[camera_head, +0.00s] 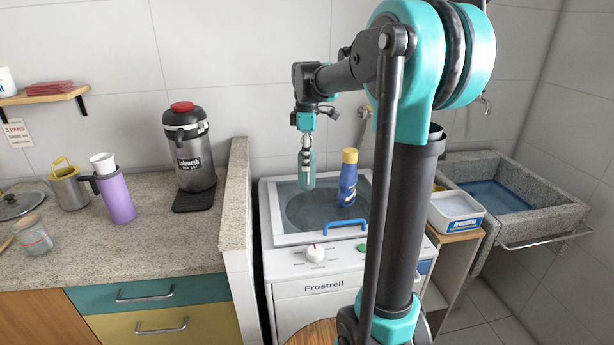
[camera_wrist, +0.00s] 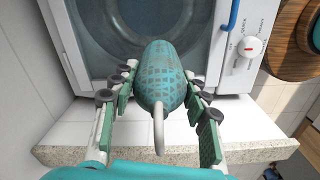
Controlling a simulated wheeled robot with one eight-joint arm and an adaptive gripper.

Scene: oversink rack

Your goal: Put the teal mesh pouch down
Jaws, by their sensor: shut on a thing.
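The teal mesh pouch (camera_wrist: 165,78) is a rounded, patterned bag with a pale loop hanging from its near end. My gripper (camera_wrist: 160,98) is shut on it, with the finger pads against both of its sides. In the head view the pouch (camera_head: 307,180) hangs upright below my gripper (camera_head: 306,148), over the rear left part of the washing machine's lid (camera_head: 284,236). I cannot tell exactly how high it is above the lid.
A blue bottle with a yellow cap (camera_head: 348,180) stands on the lid, right of the pouch. A blue handle (camera_head: 346,226) is at the lid's front. A stone-topped partition (camera_head: 236,195) rises on the left. A white tub (camera_head: 456,213) and stone sink (camera_head: 540,200) are right.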

